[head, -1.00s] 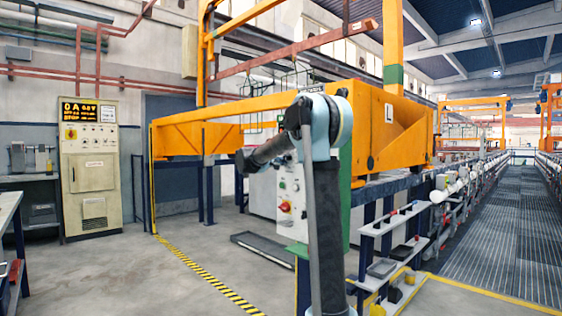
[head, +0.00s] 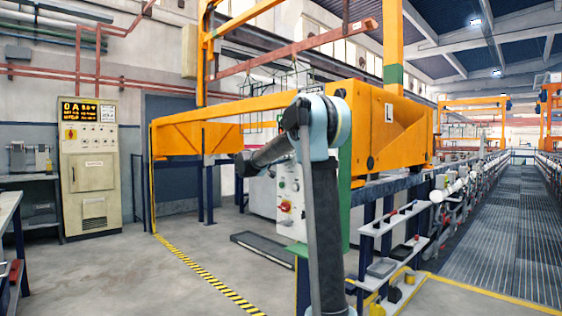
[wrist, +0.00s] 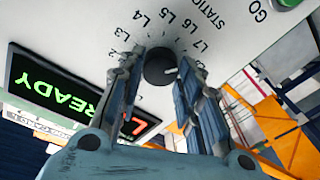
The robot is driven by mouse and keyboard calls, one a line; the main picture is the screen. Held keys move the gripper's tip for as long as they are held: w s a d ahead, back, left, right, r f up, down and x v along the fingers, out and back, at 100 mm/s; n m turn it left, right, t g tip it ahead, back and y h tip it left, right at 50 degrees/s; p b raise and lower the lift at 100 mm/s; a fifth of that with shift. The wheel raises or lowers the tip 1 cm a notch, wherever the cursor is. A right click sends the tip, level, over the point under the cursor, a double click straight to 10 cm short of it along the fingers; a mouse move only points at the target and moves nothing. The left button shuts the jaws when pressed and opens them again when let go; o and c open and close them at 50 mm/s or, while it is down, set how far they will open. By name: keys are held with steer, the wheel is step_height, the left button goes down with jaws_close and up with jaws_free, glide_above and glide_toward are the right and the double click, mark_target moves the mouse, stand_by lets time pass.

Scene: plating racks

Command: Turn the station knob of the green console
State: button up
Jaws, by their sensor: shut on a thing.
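In the wrist view a round dark station knob (wrist: 158,68) sits on a pale console panel (wrist: 235,50). It has a light pointer mark on its right side. Labels such as L3, L4, L5, L6 and the word STATION curve around it. My gripper (wrist: 164,75) has its fingers on either side of the knob, shut on it. A green GO button (wrist: 285,3) is at the top right. A dark display (wrist: 50,85) reads READY in green, with a red character beside it partly behind a finger. My gripper cannot be made out in the head view.
In the head view a white panel (head: 289,188) with a red switch stands behind my arm, by a green upright (head: 345,190). Orange beams (head: 365,130) rise behind. A beige cabinet (head: 92,185) is at the left. Small shelves (head: 385,260) stand right. The grey floor (head: 150,275) is open left.

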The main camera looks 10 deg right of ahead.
steer(key=o, duration=1.1)
steer(key=shift+c, duration=0.2)
steer(key=v, duration=1.1)
steer(key=shift+s+a+f, duration=0.2)
steer(key=shift+s+a, duration=0.05)
steer(key=shift+a, duration=0.1)
steer(key=shift+d, duration=0.1)
